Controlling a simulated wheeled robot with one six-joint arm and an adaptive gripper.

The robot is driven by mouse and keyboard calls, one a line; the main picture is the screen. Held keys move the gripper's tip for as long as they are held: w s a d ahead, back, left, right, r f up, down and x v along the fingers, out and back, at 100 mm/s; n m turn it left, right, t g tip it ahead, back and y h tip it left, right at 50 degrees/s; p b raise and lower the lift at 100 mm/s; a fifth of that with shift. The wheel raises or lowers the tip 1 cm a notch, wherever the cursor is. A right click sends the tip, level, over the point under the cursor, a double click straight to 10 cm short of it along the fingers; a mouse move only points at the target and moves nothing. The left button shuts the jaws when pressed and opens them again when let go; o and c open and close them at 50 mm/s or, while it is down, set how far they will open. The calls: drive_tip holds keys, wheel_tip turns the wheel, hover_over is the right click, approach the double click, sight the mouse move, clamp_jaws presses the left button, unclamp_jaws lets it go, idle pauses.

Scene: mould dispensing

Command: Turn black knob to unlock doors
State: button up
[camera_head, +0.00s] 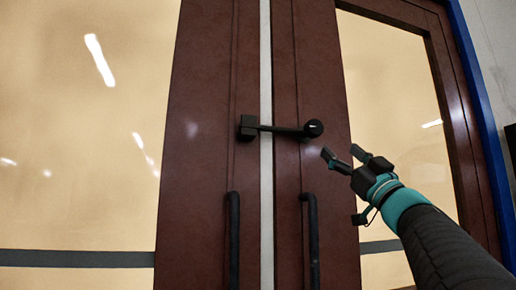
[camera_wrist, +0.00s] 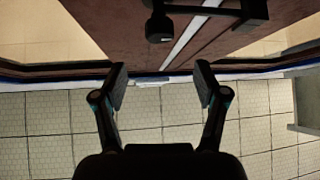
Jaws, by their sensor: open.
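The black knob (camera_head: 314,128) is a round piece with a small pale mark, at the right end of a black latch bar (camera_head: 282,129). The bar lies level across the gap between two reddish-brown doors, from a black block (camera_head: 247,128) on the left door (camera_head: 200,190) to the knob on the right door (camera_head: 326,60). My gripper (camera_head: 342,153) is open and empty, to the lower right of the knob and apart from it. In the wrist view the knob (camera_wrist: 159,27) shows at top centre, beyond my open fingers (camera_wrist: 160,70).
Two vertical black handles (camera_head: 234,240) (camera_head: 312,240) stand on the doors below the latch. Both doors have large glass panes (camera_head: 80,150). A blue frame edge (camera_head: 480,120) runs along the right. The wrist view shows tiled floor (camera_wrist: 50,130).

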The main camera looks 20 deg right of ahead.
sight(317, 130)
drive_tip(key=p+x, duration=0.3)
drive_tip(key=x, duration=0.9)
drive_tip(key=shift+w+r, duration=0.2)
drive_tip(key=shift+w, duration=0.05)
drive_tip(key=shift+c, duration=0.2)
clamp_jaws()
